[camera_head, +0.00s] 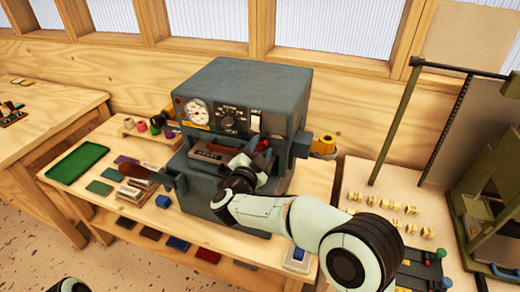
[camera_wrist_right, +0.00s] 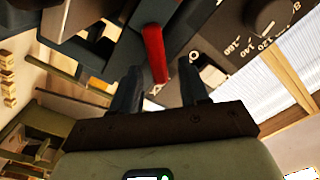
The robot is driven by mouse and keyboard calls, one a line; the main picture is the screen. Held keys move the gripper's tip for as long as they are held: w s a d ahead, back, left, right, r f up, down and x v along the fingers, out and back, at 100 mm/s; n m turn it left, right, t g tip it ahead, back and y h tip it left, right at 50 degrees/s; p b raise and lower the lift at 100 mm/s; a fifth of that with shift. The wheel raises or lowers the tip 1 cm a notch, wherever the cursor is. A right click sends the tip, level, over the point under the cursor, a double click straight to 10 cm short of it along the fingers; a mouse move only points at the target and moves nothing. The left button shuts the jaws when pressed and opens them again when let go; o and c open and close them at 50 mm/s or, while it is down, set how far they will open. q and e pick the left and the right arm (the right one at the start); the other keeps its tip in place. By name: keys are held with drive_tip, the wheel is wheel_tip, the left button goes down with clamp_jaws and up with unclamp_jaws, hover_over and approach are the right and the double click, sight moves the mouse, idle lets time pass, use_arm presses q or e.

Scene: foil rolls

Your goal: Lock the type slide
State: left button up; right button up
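The grey press (camera_head: 240,90) stands on the wooden table, with a gauge and a knob on its front. A dark slide with a brown top and a pale front plate (camera_head: 207,156), which looks like the type slide, sits in the opening below. A red lever (camera_head: 263,145) is at the right of that opening; it also shows in the right wrist view (camera_wrist_right: 154,52). My right gripper (camera_wrist_right: 162,80) is open, with its fingers either side of the red lever's lower end; I cannot tell whether they touch it. The head view mostly hides it behind my wrist. My left gripper is out of view.
A green tray (camera_head: 77,163) and small coloured blocks lie at the left of the table. A yellow roll (camera_head: 324,146) is right of the press. A green-framed machine (camera_head: 490,200) stands far right.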

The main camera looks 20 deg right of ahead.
drive_tip(key=shift+s+a+f, duration=0.1)
drive_tip(key=shift+s+a, duration=0.2)
drive_tip(key=shift+s, duration=0.15)
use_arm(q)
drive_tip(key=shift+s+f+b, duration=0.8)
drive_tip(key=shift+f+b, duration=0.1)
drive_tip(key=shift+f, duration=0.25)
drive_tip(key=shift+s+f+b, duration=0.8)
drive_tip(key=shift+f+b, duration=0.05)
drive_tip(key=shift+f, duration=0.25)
use_arm(e)
drive_tip(key=v, duration=1.2)
drive_tip(key=shift+s, duration=0.15)
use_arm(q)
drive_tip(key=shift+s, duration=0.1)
use_arm(e)
drive_tip(key=shift+a, duration=0.1)
